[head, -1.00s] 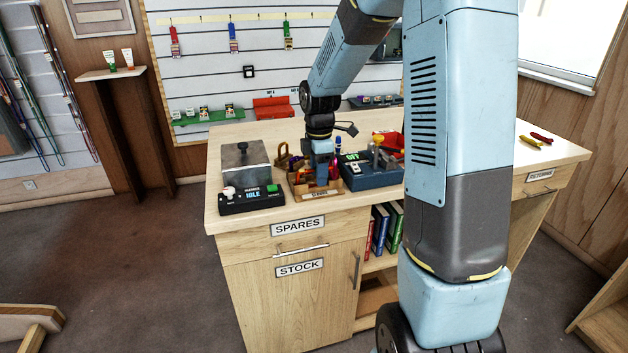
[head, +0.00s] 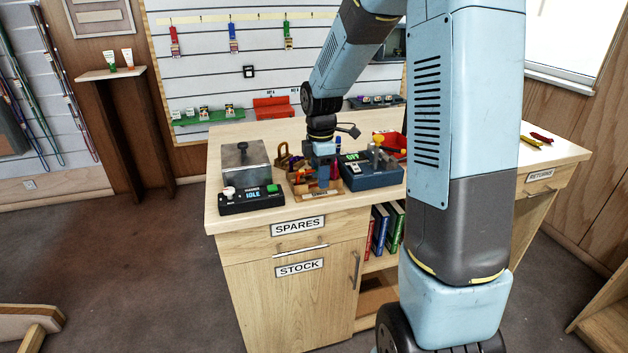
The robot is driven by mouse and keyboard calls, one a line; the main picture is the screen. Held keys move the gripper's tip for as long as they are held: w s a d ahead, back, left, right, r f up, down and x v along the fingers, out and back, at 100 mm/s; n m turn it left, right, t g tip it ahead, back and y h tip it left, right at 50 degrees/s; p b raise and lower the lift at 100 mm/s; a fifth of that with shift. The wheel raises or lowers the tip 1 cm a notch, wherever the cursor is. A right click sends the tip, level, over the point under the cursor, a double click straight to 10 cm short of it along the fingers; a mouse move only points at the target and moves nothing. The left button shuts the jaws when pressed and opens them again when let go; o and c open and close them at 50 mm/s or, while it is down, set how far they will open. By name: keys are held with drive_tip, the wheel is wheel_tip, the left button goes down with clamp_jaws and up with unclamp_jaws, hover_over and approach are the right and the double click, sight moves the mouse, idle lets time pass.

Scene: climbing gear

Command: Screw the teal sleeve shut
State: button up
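My gripper (head: 323,180) points down into a small wooden tray (head: 320,196) with a label on its front, on the counter. The fingers are small and dark here, and I cannot tell whether they are open, shut or holding something. Red and orange items show in the tray beside the fingers. I cannot make out a teal sleeve; it may be hidden by my gripper or too small to tell.
A black device reading IDLE (head: 252,199) and a grey metal box (head: 245,163) stand left of the tray. A blue-grey machine reading OFF (head: 372,178) stands close on its right. A red bin (head: 392,146) is behind that. The counter's front left edge is near.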

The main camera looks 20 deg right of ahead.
drive_tip(key=shift+r, duration=1.25)
drive_tip(key=shift+r, duration=0.2)
drive_tip(key=shift+w, duration=0.6)
drive_tip(key=shift+f, duration=0.15)
drive_tip(key=shift+f, duration=1.3)
